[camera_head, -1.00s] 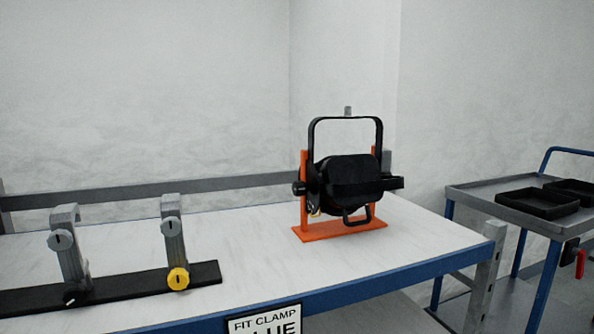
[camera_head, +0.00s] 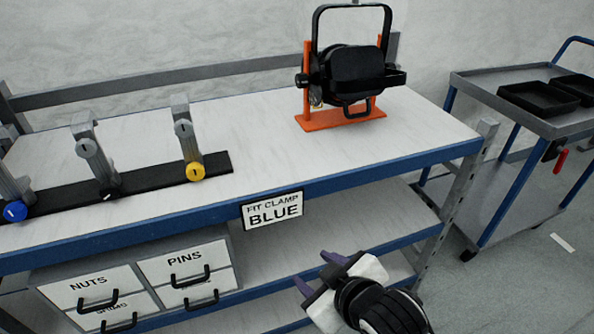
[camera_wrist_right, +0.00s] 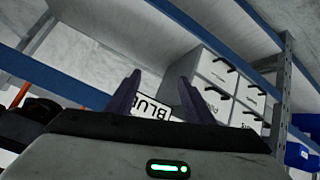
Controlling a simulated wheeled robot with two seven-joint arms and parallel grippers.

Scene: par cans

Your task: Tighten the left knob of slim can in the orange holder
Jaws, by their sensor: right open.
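The slim can (camera_head: 354,70) is black and sits in the orange holder (camera_head: 345,117) on the bench, with its yoke upright above it. Its left knob (camera_head: 301,80) is a small dark knob on the can's left side, beside the orange upright. My right gripper (camera_head: 318,279) is open and empty in front of the bench, below the top's front edge and well away from the can. In the right wrist view its two purple fingers (camera_wrist_right: 155,95) stand apart with nothing between them. My left gripper is not in view.
Clamps on a black bar (camera_head: 130,185) stand on the bench's left, one with a yellow knob (camera_head: 195,172) and one with a blue knob (camera_head: 15,211). Labelled drawers (camera_head: 140,285) hang below. A grey cart (camera_head: 520,120) with black trays stands right. The bench top before the holder is clear.

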